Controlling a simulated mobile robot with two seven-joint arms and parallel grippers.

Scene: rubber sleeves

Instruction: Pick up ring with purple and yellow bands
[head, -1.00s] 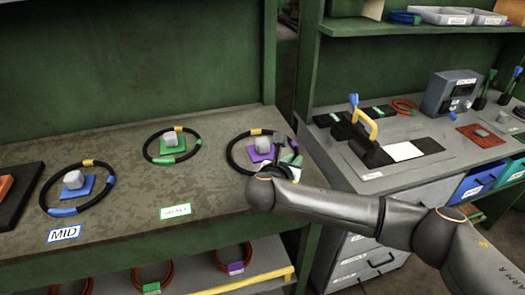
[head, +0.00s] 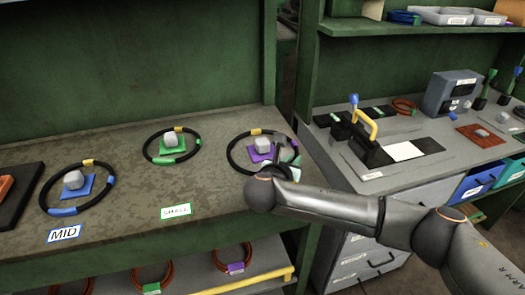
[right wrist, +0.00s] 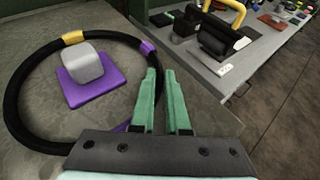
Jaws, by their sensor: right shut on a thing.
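The black ring with purple and yellow bands (head: 232,160) is at the right end of the workbench, around a purple pad with a grey block (head: 262,145). In the right wrist view the ring (right wrist: 14,110) shows its yellow band at the top left and purple at the right, partly hidden by the fingers. My right gripper (head: 291,158) is at the ring's right side. Its green fingers (right wrist: 163,85) are shut on the ring's right side. I cannot tell whether the ring is clear of the bench. My left gripper is not in view.
A ring with green and yellow bands (head: 147,150) and one with blue and yellow bands (head: 42,194) lie to the left around their own pads and blocks. A grey side bench (head: 385,180) with a yellow-handled device (head: 365,125) stands at right.

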